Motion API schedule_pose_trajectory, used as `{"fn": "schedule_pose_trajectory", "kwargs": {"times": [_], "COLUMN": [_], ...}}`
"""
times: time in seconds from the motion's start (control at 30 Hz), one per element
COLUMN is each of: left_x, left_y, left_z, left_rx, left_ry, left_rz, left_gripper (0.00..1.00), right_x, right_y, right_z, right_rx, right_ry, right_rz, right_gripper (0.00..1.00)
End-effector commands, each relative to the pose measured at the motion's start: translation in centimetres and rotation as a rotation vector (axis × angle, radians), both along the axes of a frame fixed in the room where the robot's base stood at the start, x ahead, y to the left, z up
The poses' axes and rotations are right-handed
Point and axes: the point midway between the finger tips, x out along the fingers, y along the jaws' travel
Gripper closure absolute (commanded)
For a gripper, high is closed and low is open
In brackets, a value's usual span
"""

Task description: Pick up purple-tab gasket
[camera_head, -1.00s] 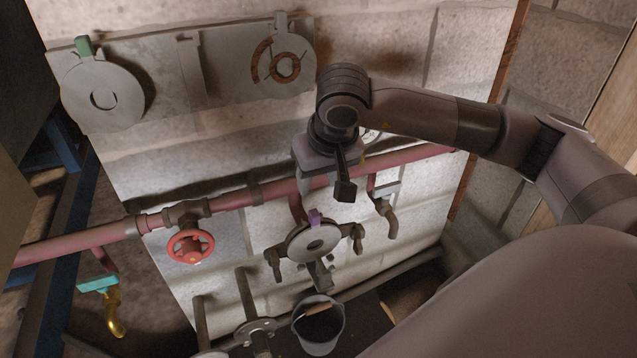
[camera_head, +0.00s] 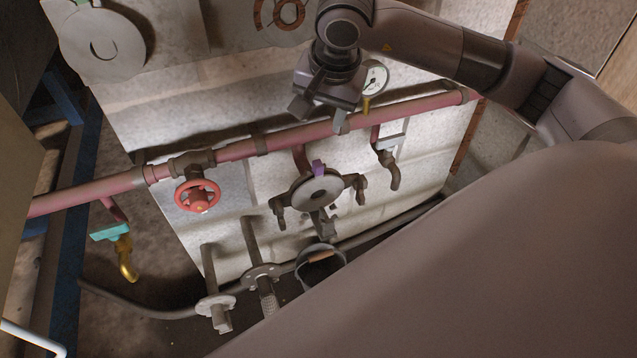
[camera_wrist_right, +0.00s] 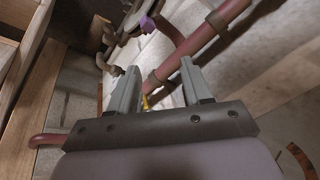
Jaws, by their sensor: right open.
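The purple-tab gasket (camera_head: 319,193) is a grey ring with a small purple tab on top. It sits on a dark clamp-like fitting below the pink pipe, in the middle of the head view. In the right wrist view its purple tab (camera_wrist_right: 147,23) shows near the top edge, beyond the fingers. My right gripper (camera_head: 320,113) is open and empty, above the gasket and close to the pipe. In the wrist view its two fingers (camera_wrist_right: 158,70) stand apart with nothing held between them. My left gripper is out of view.
The pink pipe (camera_head: 240,150) crosses the wall, with a red valve wheel (camera_head: 197,196) at left. A pressure gauge (camera_head: 374,78) is right of my gripper. A bucket (camera_head: 320,268) and flanged pipe stubs (camera_head: 216,307) stand below. A grey ring (camera_head: 102,43) hangs upper left.

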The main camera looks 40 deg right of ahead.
Motion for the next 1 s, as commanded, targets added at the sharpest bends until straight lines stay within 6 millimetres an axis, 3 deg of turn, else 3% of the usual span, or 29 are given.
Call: {"fn": "schedule_pose_trajectory", "kwargs": {"times": [0.5,1.0], "left_x": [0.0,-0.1], "left_y": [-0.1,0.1], "left_z": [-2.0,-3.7], "left_rx": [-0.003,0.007], "left_ry": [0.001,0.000], "left_rz": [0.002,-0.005], "left_gripper": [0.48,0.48], "right_x": [0.8,1.2], "right_y": [-0.3,-0.5], "right_z": [-2.5,-4.8], "right_rx": [0.351,0.575], "right_ry": [-0.016,-0.051], "right_rz": [-1.125,-2.174], "right_gripper": [0.51,0.51]}}
